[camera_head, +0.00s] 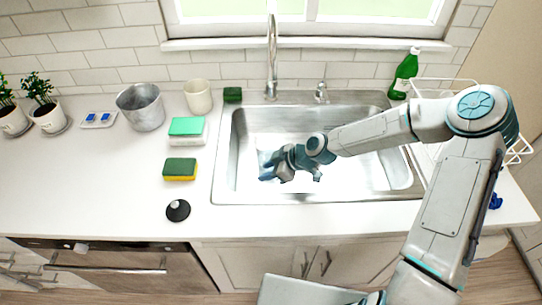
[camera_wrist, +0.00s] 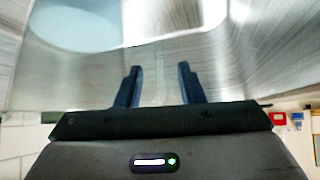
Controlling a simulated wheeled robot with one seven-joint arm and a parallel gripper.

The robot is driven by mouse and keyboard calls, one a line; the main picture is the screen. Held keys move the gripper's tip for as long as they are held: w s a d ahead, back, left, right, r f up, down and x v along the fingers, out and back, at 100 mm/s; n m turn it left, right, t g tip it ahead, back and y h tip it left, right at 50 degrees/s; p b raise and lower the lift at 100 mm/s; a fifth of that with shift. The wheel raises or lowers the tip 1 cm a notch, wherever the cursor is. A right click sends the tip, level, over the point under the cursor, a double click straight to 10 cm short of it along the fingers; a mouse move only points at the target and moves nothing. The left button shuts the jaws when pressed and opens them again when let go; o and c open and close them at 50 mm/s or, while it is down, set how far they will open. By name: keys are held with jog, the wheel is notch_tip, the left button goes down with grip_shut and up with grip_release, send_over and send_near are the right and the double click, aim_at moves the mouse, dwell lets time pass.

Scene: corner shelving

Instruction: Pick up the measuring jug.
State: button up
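I cannot clearly make out a measuring jug. A grey, see-through or metallic vessel (camera_head: 141,108) stands upright on the counter at the left, and a cream cup (camera_head: 197,97) stands to its right; I cannot tell whether either is the jug. My gripper (camera_head: 267,167) is over the sink basin, pointing left, well to the right of both. In the wrist view, my gripper's two dark blue fingers (camera_wrist: 157,84) are apart with nothing between them. A pale rounded patch (camera_wrist: 85,22) lies beyond them at the upper left; I cannot tell what it is.
The steel sink (camera_head: 226,190) has a tall faucet (camera_head: 271,55) at its back edge. Sponges (camera_head: 180,169), a black round stopper (camera_head: 178,210), a small tray (camera_head: 98,120) and potted plants (camera_head: 48,117) are on the left counter. A green bottle (camera_head: 404,75) and a white rack (camera_head: 440,83) are right.

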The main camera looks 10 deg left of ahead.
jog(key=shift+a+f, duration=0.2)
jog(key=shift+f, duration=0.1)
grip_shut()
jog(key=shift+r, duration=0.1)
jog(key=shift+w+r, duration=0.1)
